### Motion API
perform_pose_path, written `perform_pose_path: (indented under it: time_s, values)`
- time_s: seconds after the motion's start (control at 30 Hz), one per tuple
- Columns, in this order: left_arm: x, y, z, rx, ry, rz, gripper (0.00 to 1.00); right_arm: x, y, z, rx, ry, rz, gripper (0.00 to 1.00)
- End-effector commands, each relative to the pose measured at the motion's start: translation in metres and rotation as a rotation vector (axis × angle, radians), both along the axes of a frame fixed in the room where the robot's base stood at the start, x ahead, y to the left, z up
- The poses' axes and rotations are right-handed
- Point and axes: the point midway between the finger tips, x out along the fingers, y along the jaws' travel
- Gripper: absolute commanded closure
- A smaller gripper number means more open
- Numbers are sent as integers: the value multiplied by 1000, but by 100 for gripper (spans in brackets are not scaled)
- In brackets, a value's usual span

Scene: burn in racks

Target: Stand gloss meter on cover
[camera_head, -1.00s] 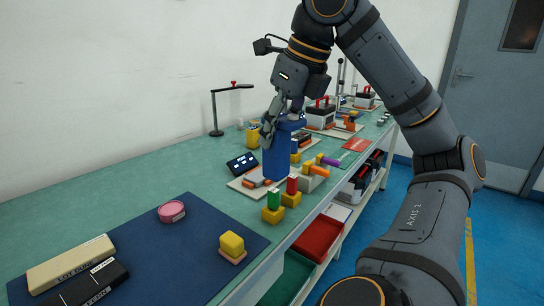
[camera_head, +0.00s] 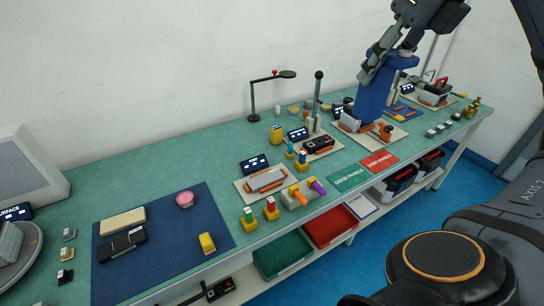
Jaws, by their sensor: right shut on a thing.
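My left gripper is not in view.
A similar board with a grey block (camera_head: 266,180) and a small display (camera_head: 254,164) stands mid-bench. A dark blue mat (camera_head: 170,247) holds boxes, a pink puck (camera_head: 185,199) and a yellow block (camera_head: 207,243). A lamp stand (camera_head: 252,100) is at the back. Green bench is bare at centre left.

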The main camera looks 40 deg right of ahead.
Motion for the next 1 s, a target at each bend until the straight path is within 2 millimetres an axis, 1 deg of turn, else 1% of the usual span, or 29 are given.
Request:
perform_pose_path:
  time_s: [0.03, 0.2, 0.4, 0.57, 0.63, 0.87, 0.93, 1.0]
  values:
    - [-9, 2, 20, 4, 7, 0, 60, 4, 1, 26, 1, 1, 9, 95]
    - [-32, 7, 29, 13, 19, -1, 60, 17, 2, 46, 0, 3, 37, 95]
    - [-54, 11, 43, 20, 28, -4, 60, 37, 6, 60, 1, 5, 75, 95]
    - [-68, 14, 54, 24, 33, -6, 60, 57, 11, 61, 1, 8, 112, 95]
    - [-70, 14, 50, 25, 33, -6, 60, 60, 10, 56, -6, 11, 109, 95]
    - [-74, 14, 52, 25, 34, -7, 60, 68, 15, 53, -1, 3, 130, 95]
    - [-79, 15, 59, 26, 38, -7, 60, 76, 18, 53, -1, 8, 142, 95]
    - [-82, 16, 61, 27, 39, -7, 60, 85, 22, 47, -2, 6, 156, 95]
